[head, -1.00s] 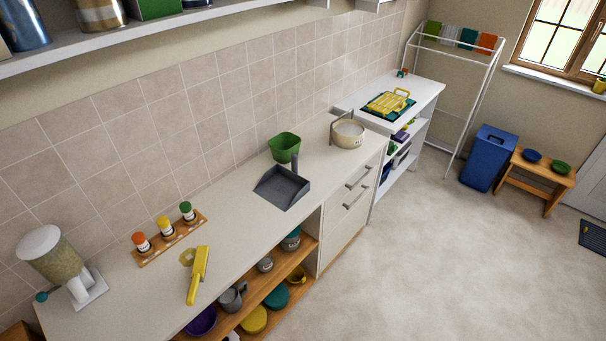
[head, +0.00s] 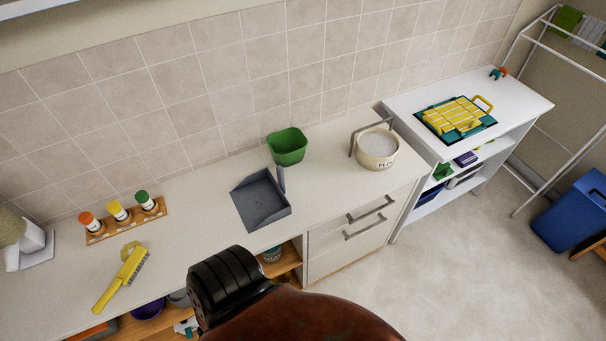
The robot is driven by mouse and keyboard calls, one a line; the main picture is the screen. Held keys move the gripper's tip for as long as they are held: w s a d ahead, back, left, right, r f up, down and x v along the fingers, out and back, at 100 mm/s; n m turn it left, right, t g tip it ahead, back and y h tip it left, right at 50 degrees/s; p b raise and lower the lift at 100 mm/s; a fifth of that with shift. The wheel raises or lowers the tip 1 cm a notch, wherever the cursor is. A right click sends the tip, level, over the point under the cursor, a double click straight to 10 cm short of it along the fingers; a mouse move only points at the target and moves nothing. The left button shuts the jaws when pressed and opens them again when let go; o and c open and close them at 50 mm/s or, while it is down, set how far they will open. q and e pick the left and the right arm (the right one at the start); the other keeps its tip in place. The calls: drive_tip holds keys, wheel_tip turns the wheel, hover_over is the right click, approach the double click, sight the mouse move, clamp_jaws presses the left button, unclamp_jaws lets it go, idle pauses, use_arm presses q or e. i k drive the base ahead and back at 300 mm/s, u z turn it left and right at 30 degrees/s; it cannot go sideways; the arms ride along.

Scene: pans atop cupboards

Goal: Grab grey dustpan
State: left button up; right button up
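The grey dustpan (head: 260,203) lies on the pale countertop (head: 200,225), with its handle (head: 281,179) standing up at its right back corner. Its open tray faces up and nothing is touching it. One of my arms, a black ribbed joint with a dark red link, comes in at the bottom of the head view, in front of the counter and below the dustpan. Neither of my grippers is in view.
A green bin (head: 287,147) stands just behind the dustpan. A yellow brush (head: 122,279) and a rack of spice jars (head: 125,219) are to the left. A cream flour pot (head: 377,149) is to the right. Bare counter lies between the brush and dustpan.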

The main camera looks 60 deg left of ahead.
sight(259, 201)
drive_tip(key=u, duration=0.05)
drive_tip(key=i, duration=0.4)
drive_tip(key=u, duration=2.65)
